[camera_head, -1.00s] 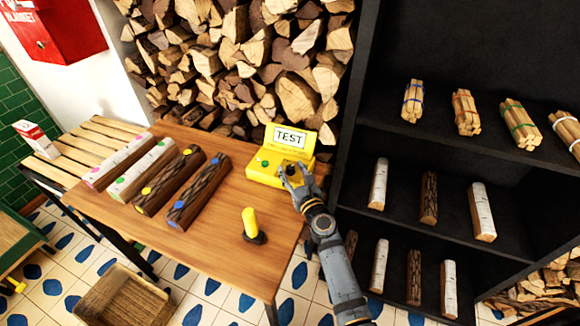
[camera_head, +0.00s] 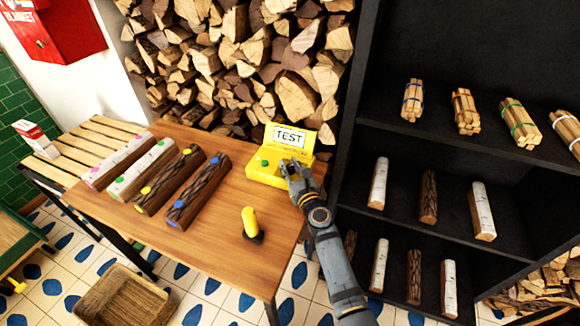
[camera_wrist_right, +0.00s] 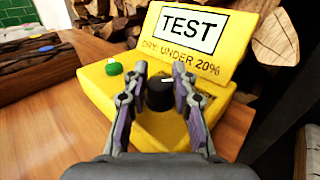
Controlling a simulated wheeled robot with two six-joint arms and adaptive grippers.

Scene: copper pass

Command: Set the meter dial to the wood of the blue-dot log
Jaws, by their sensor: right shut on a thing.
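The yellow meter (camera_head: 266,172) stands at the right end of the wooden table. Its raised panel reads "TEST", with "DRY UNDER 20%" below in the right wrist view. Its black dial (camera_wrist_right: 160,95) has a pale mark on top, and a green button (camera_wrist_right: 114,68) is to its left. My right gripper (camera_wrist_right: 158,82) is shut on the dial, one finger on each side. It also shows over the meter in the head view (camera_head: 290,168). The blue-dot log (camera_head: 198,190), with dark ridged bark, lies on the table left of the meter. My left gripper is not in view.
Three other logs with pink, green and yellow dots (camera_head: 168,180) lie beside the blue-dot log. A yellow-handled tool (camera_head: 250,222) stands near the table's front edge. A dark shelf (camera_head: 385,135) with logs and bundles is close on the right. Stacked firewood is behind.

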